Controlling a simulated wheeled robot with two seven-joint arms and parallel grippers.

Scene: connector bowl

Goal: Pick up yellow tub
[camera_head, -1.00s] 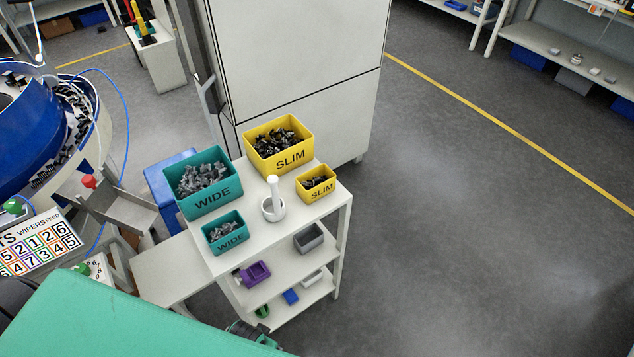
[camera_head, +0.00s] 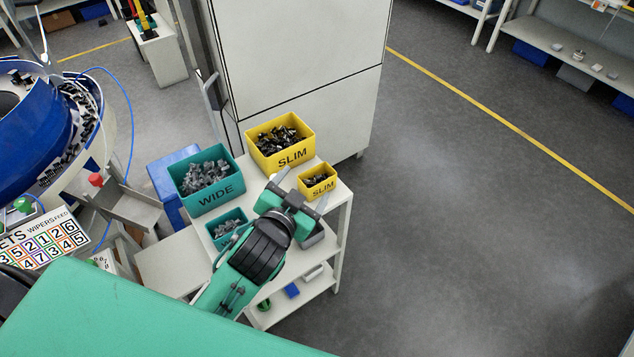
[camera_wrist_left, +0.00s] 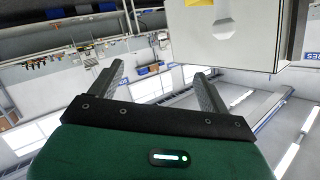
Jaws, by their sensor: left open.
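A small yellow tub (camera_head: 317,180) marked SLIM, holding dark parts, sits at the right front of the white cart's top. A larger yellow bin (camera_head: 281,143), also marked SLIM and full of dark parts, stands behind it. My left gripper (camera_head: 303,189) is open and empty, its fingers pointing up and right, just in front of the small tub in the picture. Whether it touches the tub I cannot tell. My right gripper is not in view.
A large teal WIDE bin (camera_head: 207,180) and a small teal tub (camera_head: 227,228) stand on the cart's left. My arm hides the white pestle and mortar. A grey tub (camera_head: 313,236) is partly hidden on the shelf below. A tall white cabinet (camera_head: 300,65) stands behind; right floor is clear.

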